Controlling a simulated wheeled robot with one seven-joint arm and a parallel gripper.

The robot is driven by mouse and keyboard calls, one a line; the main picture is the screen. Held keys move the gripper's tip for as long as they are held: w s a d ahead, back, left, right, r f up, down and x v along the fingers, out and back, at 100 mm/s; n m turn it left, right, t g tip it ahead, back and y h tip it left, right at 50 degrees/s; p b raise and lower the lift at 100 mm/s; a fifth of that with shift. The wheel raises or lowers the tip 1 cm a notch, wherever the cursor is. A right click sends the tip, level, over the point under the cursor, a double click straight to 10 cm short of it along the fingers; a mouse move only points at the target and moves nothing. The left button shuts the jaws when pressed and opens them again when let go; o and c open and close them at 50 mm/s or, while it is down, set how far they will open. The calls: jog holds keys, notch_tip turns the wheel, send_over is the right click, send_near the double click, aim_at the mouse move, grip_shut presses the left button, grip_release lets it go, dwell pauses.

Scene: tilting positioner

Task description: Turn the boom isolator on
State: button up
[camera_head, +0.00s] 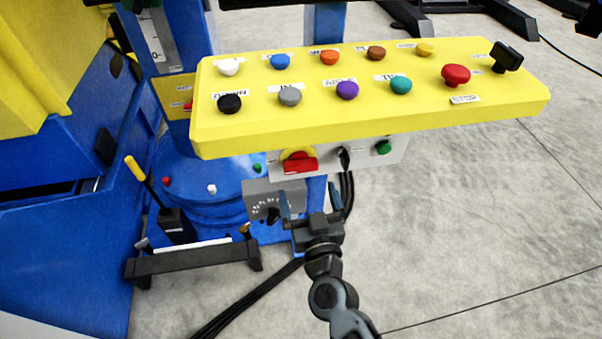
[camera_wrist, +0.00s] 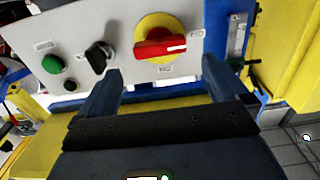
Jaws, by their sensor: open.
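A red rotary handle on a round yellow plate (camera_head: 299,161), which looks like the isolator, is on a light grey box under the yellow button panel. In the wrist view the red handle (camera_wrist: 160,47) lies nearly horizontal, with a white mark near its right end. Small labels flank it, too blurred to read. My gripper (camera_head: 310,198) is open and empty, below and in front of the box. In the wrist view the fingers of my gripper (camera_wrist: 162,70) point towards the red handle, one on each side, apart from it.
A black selector knob (camera_wrist: 97,56) and a green button (camera_wrist: 53,64) sit beside the red handle. The yellow panel (camera_head: 370,122) with several coloured buttons overhangs the box. A grey dial plate (camera_head: 262,200) is left of my gripper. Open floor lies to the right.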

aim_at(302, 170)
jog(key=b+x, duration=0.1)
jog(key=x, duration=0.5)
jog(key=shift+w+b, duration=0.2)
jog(key=shift+b, duration=0.1)
jog(key=shift+c, duration=0.4)
jog(key=c, duration=0.8)
